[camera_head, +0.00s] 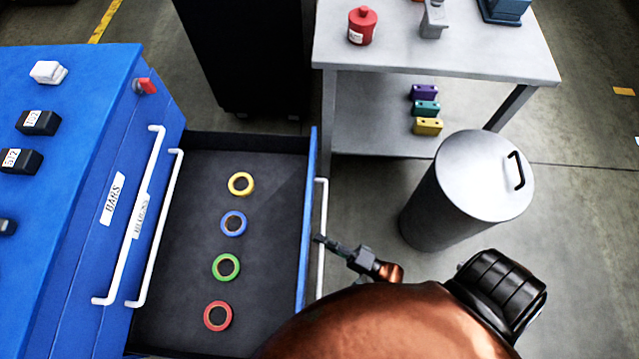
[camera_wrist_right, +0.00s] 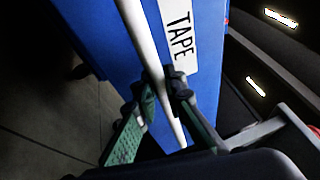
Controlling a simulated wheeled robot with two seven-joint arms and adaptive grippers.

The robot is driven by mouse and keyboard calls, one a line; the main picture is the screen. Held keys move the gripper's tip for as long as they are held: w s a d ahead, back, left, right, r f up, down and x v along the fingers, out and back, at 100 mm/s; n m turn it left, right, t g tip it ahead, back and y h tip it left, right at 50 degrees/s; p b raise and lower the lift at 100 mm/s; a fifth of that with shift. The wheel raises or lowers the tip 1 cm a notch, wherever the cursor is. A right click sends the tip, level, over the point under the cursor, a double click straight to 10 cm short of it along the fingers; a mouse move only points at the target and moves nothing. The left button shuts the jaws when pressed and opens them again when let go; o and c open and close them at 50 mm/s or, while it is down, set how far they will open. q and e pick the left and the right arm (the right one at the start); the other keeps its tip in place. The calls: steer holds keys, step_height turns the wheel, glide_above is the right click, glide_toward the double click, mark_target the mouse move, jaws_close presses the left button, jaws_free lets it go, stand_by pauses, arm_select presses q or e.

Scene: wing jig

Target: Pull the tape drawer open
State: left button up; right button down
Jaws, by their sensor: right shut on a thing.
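The tape drawer (camera_head: 265,141) stands pulled out from the blue cabinet (camera_head: 90,75), with its dark inside showing. In it lie a yellow tape roll (camera_head: 230,184), a blue one (camera_head: 223,222), a green one (camera_head: 216,267) and a red one (camera_head: 207,316). Its white bar handle (camera_head: 321,205) is on the outer face. My right gripper (camera_head: 322,241) is at this handle. In the right wrist view its fingers (camera_wrist_right: 165,85) are shut around the white bar, beside the TAPE label (camera_wrist_right: 180,35). My left gripper is not in view.
Two more white handles (camera_head: 158,230) are on the cabinet front, by the BARS label (camera_head: 112,199). A grey bin (camera_head: 470,190) with a lid stands right of the drawer. A grey table (camera_head: 460,55) with a shelf stands behind. Floor shows between drawer and bin.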

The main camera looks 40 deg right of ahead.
steer(key=shift+s+d+f, duration=0.1)
steer(key=shift+s+d, duration=0.05)
steer(key=shift+d, duration=0.05)
steer(key=c, duration=2)
jaws_free()
steer(key=shift+o, duration=0.2)
steer(key=v, duration=1.2)
steer(key=shift+a, duration=0.1)
